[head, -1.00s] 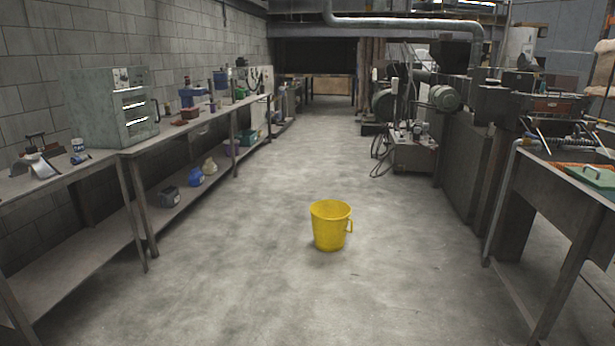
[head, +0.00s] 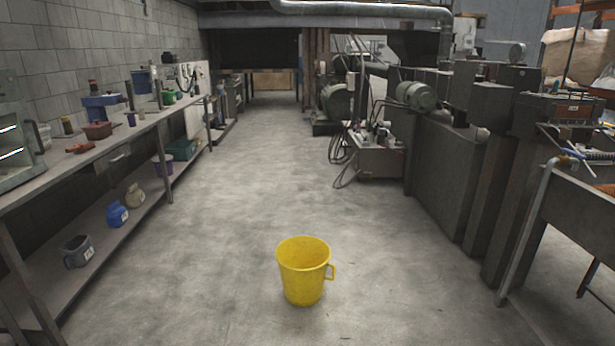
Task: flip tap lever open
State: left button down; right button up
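A grey pipe (head: 532,218) rises from the floor at the front corner of the right-hand bench and bends over at its top. Neither of my grippers shows in the head view.
A yellow bucket (head: 303,275) stands upright on the floor just ahead. A long workbench (head: 120,150) runs along the left wall. Machines and dark cabinets (head: 450,170) line the right. A pump unit (head: 380,160) with hoses stands further back. The middle aisle is clear beyond the bucket.

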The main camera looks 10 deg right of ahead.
aim_at(565, 151)
jog(key=z, duration=0.3)
jog(key=i, duration=2)
jog(key=z, duration=1.45)
jog(key=i, duration=1.15)
jog(key=z, duration=1.7)
jog(key=i, duration=0.5)
jog(key=z, duration=0.4)
